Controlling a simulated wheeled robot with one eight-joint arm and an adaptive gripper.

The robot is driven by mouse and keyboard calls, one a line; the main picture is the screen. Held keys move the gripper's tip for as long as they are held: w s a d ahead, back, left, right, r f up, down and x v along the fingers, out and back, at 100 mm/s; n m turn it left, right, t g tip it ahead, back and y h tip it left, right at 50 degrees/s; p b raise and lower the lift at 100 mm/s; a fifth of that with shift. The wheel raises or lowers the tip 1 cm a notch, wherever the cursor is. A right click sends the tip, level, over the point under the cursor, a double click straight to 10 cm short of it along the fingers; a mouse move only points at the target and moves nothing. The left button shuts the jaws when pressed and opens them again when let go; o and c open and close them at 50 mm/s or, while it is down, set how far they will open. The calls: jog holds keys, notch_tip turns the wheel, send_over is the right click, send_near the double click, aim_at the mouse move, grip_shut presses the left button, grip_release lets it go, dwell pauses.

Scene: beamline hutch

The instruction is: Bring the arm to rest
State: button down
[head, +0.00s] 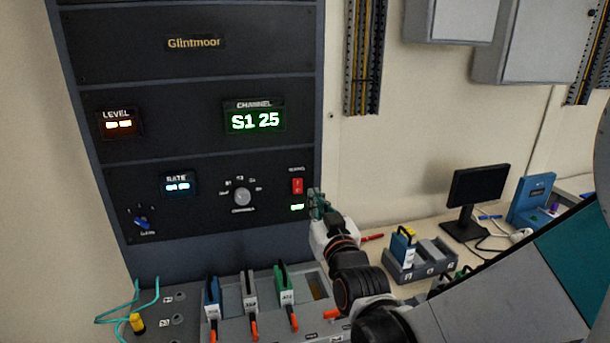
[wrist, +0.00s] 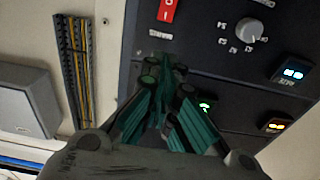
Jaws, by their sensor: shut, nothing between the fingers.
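My gripper (head: 316,200) is at the right edge of the dark instrument rack (head: 110,220), just below and right of the red rocker switch (head: 297,186). Its teal fingers are together and hold nothing. In the wrist view my gripper (wrist: 166,66) points at the panel, with its fingertips close to the red switch (wrist: 167,10). I cannot tell whether they touch the panel. My arm reaches in from the lower right, stretched out in front of the rack. A small green light (head: 297,207) glows below the switch.
The rack has a channel knob (head: 242,197) and a green display (head: 254,119) reading S1 25. Below stand several coloured-handled modules, including a green one (head: 285,284).

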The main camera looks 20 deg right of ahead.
jog(key=s+f+g, duration=0.4)
jog(key=s+g, duration=0.2)
jog(key=s, duration=0.5)
jog(key=s+f+g, duration=0.4)
jog(key=s+g, duration=0.1)
jog(key=s, duration=0.7)
jog(key=shift+s+d+f+g, duration=0.2)
jog(key=shift+s+d+g, duration=0.1)
jog(key=shift+g, duration=0.1)
